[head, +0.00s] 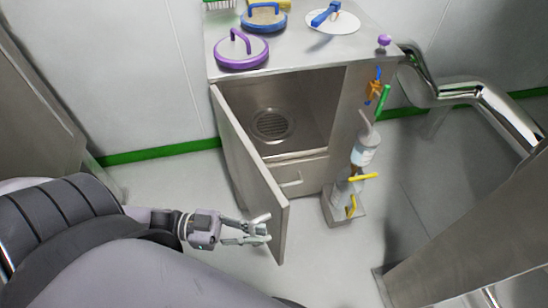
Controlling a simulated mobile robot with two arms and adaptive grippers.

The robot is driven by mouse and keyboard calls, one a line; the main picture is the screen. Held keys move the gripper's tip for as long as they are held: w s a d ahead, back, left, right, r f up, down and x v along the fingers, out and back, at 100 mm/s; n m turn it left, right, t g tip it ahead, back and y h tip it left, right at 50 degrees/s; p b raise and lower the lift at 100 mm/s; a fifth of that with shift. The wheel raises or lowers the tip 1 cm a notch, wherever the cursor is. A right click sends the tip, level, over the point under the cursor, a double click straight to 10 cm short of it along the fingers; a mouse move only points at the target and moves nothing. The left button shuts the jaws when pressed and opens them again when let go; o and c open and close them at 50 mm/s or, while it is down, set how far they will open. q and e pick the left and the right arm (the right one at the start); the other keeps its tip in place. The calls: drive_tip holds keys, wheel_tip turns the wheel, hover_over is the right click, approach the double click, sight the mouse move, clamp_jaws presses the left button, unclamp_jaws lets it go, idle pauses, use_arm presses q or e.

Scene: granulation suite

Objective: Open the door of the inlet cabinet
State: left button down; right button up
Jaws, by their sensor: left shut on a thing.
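The inlet cabinet (352,110) is a grey metal unit in the upper middle of the head view. Its door (248,160) is hinged on the left and stands wide open, swung out toward me. The inside shows, with a round grille (270,125) in it. My left gripper (258,230) is at the free edge of the door, on its outer side, and is shut on the door handle. The fingers mostly hide the handle. My right gripper is not in view.
Purple (241,52) and blue (264,20) round lidded items and a white disc (332,22) with a blue handle lie on the cabinet top. A drawer (292,180) is below the opening. A bottle (364,150) and a shiny pipe (480,95) are at right.

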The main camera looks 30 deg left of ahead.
use_arm(q)
drive_tip(key=s+a+m+g+h, duration=0.1)
drive_tip(key=s+a+m+g, duration=0.2)
drive_tip(key=s+a, duration=0.3)
drive_tip(key=shift+g, duration=0.7)
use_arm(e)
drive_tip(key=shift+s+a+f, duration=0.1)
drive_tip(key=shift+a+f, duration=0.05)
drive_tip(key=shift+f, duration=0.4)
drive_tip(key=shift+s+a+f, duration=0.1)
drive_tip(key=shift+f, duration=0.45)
use_arm(q)
drive_tip(key=c, duration=1.7)
unclamp_jaws()
drive_tip(key=shift+w, duration=0.1)
drive_tip(key=shift+o, duration=0.2)
drive_tip(key=shift+a, duration=0.15)
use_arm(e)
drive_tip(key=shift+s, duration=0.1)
use_arm(q)
drive_tip(key=s+a, duration=0.2)
drive_tip(key=a, duration=0.9)
drive_tip(key=shift+s+a, duration=0.25)
drive_tip(key=shift+a, duration=0.05)
